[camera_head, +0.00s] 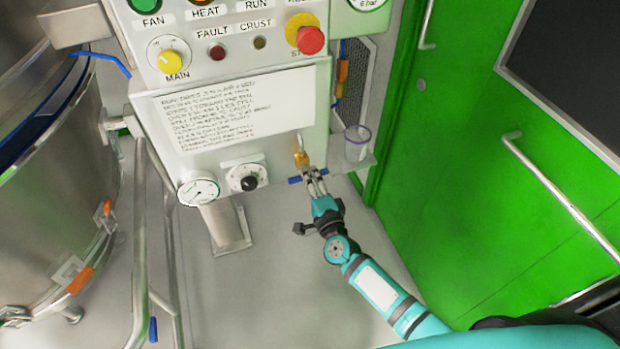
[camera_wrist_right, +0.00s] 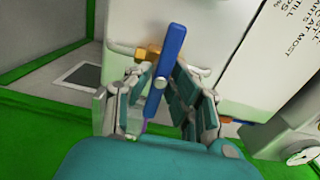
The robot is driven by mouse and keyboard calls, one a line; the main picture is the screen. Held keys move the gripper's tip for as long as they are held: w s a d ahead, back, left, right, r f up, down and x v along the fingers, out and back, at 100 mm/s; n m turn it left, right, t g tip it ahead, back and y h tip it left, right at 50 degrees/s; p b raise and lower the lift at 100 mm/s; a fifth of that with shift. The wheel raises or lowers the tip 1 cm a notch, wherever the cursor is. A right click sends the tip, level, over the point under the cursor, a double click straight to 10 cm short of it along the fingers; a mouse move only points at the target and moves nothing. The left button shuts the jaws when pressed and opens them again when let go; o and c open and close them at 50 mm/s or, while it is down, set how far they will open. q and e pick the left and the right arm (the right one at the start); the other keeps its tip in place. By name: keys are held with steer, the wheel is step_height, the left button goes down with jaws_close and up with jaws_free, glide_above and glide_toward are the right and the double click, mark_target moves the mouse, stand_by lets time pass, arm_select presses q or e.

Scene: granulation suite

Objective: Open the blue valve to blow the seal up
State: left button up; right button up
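The blue valve has a blue lever (camera_head: 294,180) on a brass body (camera_head: 301,159) below the control panel's lower right corner. In the right wrist view, the lever (camera_wrist_right: 167,60) stands slightly tilted, with the brass fitting (camera_wrist_right: 148,52) behind it. My right gripper (camera_head: 314,177) is at the lever. In the right wrist view, its fingers (camera_wrist_right: 160,88) are apart, one on each side of the lever's lower part. A gap shows around the lever, and I cannot tell whether either finger touches it. My left gripper is not in view.
A dial gauge (camera_head: 199,190) and a black knob (camera_head: 249,183) sit left of the valve. A clear cup (camera_head: 356,142) stands on a small ledge to its right. A steel vessel (camera_head: 50,200) with rails fills the left. Green doors (camera_head: 450,150) stand on the right.

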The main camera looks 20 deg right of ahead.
jaws_close()
steer(key=shift+n, duration=0.3)
steer(key=shift+n+p, duration=3.3)
steer(key=shift+n, duration=5.3)
steer(key=o, duration=0.7)
jaws_free()
